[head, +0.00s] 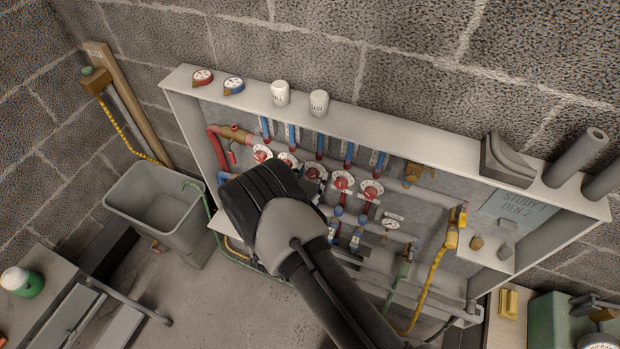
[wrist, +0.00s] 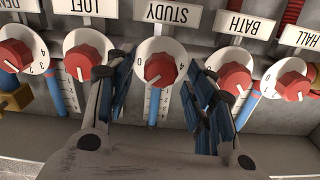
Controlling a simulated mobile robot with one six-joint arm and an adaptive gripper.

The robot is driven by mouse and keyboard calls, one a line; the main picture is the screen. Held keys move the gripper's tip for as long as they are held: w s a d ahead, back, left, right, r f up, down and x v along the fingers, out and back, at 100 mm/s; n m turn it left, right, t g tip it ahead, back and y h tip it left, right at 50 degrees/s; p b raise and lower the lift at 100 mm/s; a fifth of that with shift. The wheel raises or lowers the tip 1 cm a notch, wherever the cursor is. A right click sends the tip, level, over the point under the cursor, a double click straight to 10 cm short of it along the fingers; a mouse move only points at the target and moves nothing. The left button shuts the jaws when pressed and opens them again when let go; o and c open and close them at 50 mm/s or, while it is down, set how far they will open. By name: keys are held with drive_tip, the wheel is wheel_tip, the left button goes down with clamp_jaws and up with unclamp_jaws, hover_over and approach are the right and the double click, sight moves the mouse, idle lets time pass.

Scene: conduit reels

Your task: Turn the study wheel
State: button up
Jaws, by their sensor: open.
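The study wheel (wrist: 160,69) is a red knob on a white numbered disc, in the middle of a row in the wrist view. Its STUDY label (wrist: 168,14) reads upside down there. My gripper (wrist: 161,82) is open, one finger to each side of the knob. A gap shows on both sides, so the fingers look clear of it. In the head view the study wheel (head: 315,172) is the middle one of the row, partly hidden by my gripper (head: 301,186). The fingertips are mostly hidden there.
The loft wheel (wrist: 86,54) and bath wheel (wrist: 235,76) lie close outside my fingers. The den wheel (wrist: 17,54) and hall wheel (wrist: 292,84) are farther out. A shallow white cabinet (head: 420,135) surrounds the pipes.

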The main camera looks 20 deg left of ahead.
drive_tip(key=s, duration=1.1)
drive_tip(key=shift+s+a, duration=0.4)
drive_tip(key=shift+a, duration=0.05)
